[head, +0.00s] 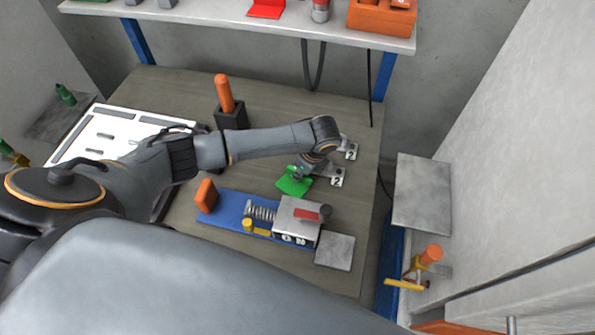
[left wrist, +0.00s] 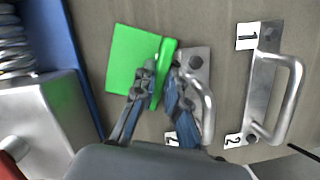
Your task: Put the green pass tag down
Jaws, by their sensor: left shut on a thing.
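The green pass tag (head: 291,187) is a flat green square with a raised green grip. In the left wrist view the tag (left wrist: 130,58) is seen over the wooden bench, with its grip between my fingers. My left gripper (head: 299,173) is shut on the tag; its fingertips (left wrist: 162,75) also show in the left wrist view. The tag is close above or on the bench; I cannot tell whether it touches. It is beside a metal handle marked 2 (head: 328,174). My right gripper is not in view.
A blue base (head: 229,206) with a spring and metal block (head: 297,220) lies just in front of the tag. A grey plate (head: 335,251) lies at the bench's right. A black holder with an orange handle (head: 231,113) stands behind my arm. A shelf (head: 220,17) spans the back.

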